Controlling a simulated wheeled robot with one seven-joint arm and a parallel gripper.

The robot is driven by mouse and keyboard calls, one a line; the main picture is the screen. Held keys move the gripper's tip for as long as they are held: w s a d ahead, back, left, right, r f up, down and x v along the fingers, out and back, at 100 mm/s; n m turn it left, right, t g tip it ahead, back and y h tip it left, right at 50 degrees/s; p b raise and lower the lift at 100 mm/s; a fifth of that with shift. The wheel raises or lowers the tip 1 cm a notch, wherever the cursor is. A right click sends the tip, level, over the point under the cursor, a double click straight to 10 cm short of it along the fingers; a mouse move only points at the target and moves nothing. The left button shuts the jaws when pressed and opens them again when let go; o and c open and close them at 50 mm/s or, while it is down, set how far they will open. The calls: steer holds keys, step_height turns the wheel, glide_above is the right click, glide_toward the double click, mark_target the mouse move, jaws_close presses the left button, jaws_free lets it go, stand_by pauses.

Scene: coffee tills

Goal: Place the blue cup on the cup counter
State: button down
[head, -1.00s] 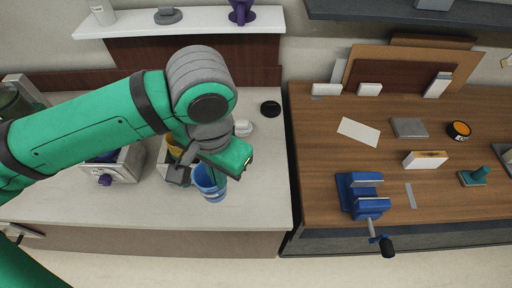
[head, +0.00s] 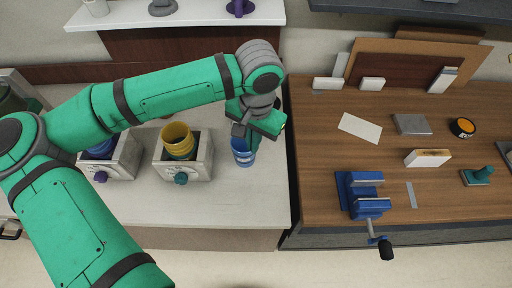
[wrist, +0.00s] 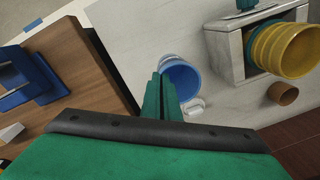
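My gripper (head: 243,131) is shut on the blue cup (head: 243,154) at its rim, near the right end of the pale counter (head: 215,205). In the wrist view the green fingers (wrist: 160,92) are close together at the wall of the blue cup (wrist: 184,77), hiding part of it. The cup looks roughly upright over the counter; I cannot tell how much gap is under it.
A box with yellow cups (head: 177,137) and a teal knob stands left of the cup; another box with a purple knob (head: 100,178) is farther left. A small white cup (wrist: 194,107) and a brown cup (wrist: 284,93) are nearby. A wooden bench (head: 330,190) with a blue vise (head: 364,194) is right.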

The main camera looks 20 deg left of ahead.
steer(key=shift+w+d+f, duration=0.15)
steer(key=shift+w+f, duration=0.4)
steer(key=shift+f, duration=0.15)
steer(key=shift+w+f, duration=0.2)
steer(key=shift+f, duration=1.7)
steer(key=c, duration=2)
jaws_free()
steer(key=shift+c, duration=0.2)
step_height(320, 180, up, 12)
steer(key=shift+s+d, duration=0.15)
steer(key=shift+d, duration=0.25)
steer(key=shift+d, duration=0.1)
